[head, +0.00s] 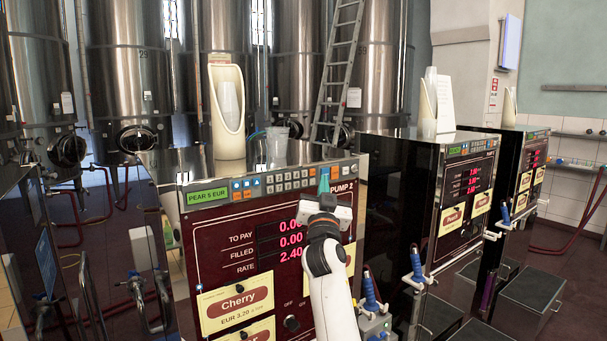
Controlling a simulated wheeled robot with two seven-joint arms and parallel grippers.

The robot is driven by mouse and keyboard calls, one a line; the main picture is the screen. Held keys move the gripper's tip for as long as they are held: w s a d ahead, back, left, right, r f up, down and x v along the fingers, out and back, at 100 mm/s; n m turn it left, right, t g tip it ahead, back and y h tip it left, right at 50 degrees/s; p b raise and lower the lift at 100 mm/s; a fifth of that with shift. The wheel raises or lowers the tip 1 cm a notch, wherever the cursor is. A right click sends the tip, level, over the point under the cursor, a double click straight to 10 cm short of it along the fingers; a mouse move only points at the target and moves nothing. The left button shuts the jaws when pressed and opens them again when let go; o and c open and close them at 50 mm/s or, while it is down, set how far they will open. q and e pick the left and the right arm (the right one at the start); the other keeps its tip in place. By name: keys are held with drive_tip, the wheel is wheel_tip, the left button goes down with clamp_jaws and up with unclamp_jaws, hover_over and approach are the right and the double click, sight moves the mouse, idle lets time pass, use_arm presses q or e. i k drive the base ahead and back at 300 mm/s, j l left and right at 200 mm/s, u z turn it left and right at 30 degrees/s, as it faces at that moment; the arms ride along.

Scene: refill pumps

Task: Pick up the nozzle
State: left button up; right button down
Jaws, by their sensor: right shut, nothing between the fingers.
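A blue nozzle (371,294) stands upright in a holder at the lower right side of the nearest pump (222,238), labelled PUMP 2. A second blue nozzle (417,266) hangs at the side of the middle pump, and another (505,214) hangs farther right. My right gripper (325,188) is in front of the upper right of the PUMP 2 panel, above and left of the nearest nozzle and apart from it. It is shut and empty. My right arm hides part of the panel. My left gripper is not in view.
A clear jug (277,147) and a white curved holder (228,112) stand on top of the nearest pump. The middle pump (395,185) stands close to its right. Steel tanks (125,75) and a ladder (338,70) are behind. A dark box (531,290) sits on the floor at right.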

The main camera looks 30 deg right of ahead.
sight(372, 295)
drive_tip(key=z, duration=1.4)
